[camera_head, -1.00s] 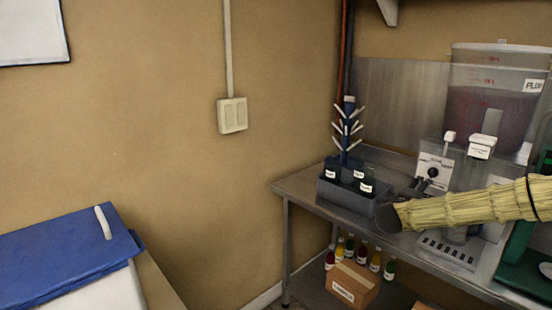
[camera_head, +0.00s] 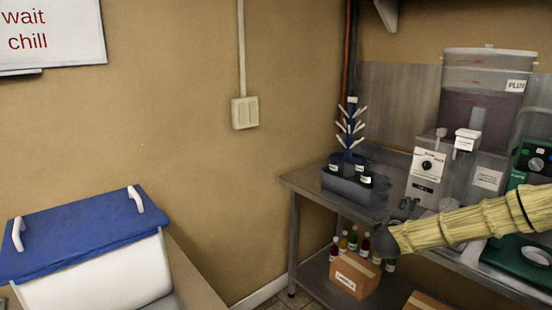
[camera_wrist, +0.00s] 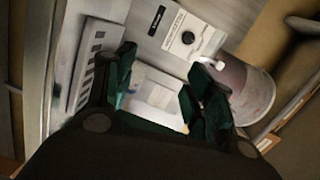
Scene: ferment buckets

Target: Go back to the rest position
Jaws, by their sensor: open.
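My gripper (camera_wrist: 160,88) shows in the wrist view, its two dark green fingers spread apart with nothing held between them. Behind the fingers are a grey machine with a dial (camera_wrist: 188,38), a slotted drip grate (camera_wrist: 90,50) and a clear bucket with reddish contents (camera_wrist: 255,95). In the head view my straw-coloured sleeved arm reaches in from the right, in front of the steel bench (camera_head: 300,183). The gripper itself is hard to make out there. The same machine (camera_head: 427,165) stands on the bench beyond the arm.
A blue-lidded white chest (camera_head: 80,240) stands at lower left. On the bench are a dark caddy of bottles (camera_head: 345,187), a large bucket (camera_head: 485,95) and a green machine (camera_head: 533,160). A box (camera_head: 352,277) and several bottles sit on the lower shelf. Floor between chest and bench looks clear.

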